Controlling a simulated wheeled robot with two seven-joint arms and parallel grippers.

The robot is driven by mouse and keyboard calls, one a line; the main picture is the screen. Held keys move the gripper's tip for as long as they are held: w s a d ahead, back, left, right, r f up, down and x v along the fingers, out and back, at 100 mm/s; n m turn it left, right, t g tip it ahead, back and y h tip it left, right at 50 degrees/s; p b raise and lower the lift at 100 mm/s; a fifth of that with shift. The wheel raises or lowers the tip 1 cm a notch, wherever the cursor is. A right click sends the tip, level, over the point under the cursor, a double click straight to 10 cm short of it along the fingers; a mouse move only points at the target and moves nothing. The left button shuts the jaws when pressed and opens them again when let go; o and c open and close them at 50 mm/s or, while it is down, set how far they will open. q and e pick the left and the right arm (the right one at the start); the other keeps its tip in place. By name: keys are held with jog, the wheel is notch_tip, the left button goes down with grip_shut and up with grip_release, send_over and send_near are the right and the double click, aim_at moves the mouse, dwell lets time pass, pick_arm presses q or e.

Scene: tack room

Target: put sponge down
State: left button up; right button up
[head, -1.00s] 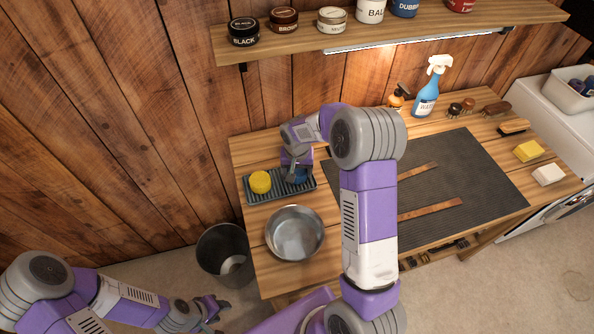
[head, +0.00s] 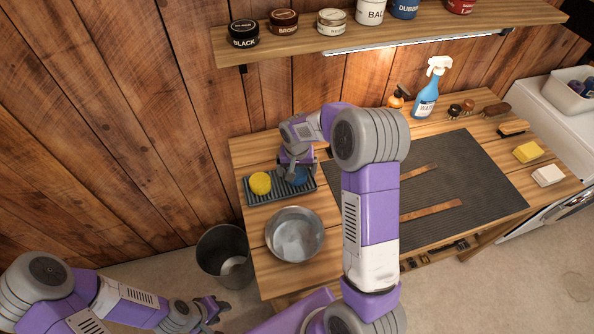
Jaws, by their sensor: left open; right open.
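A blue sponge (head: 299,177) lies on the right part of a dark ridged tray (head: 270,197), at the left end of the wooden bench. A round yellow sponge (head: 260,183) sits on the left part of the same tray. My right gripper (head: 293,174) is open over the tray, its fingers around or just above the blue sponge; the fingers partly hide it, and I cannot tell whether they touch it. My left gripper (head: 216,309) is open and empty, low at the left, away from the bench.
A metal bowl (head: 295,234) stands just in front of the tray. A bin (head: 226,255) is on the floor left of the bench. A dark mat (head: 470,190) with two leather straps covers the bench middle. A blue spray bottle (head: 427,95) and brushes stand behind it.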

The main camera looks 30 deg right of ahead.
notch_tip(320, 180, up, 11)
jog(key=s+p, duration=0.1)
jog(key=shift+a+f, duration=0.15)
jog(key=shift+a, duration=0.2)
jog(key=shift+s, duration=0.1)
jog(key=shift+c, duration=0.2)
grip_shut()
dwell(0.8)
jog(key=m+g+p, duration=0.1)
jog(key=m+p, duration=0.5)
jog(key=p, duration=0.7)
send_over(297, 171)
jog(key=shift+y, duration=0.4)
jog(key=shift+f, duration=2.2)
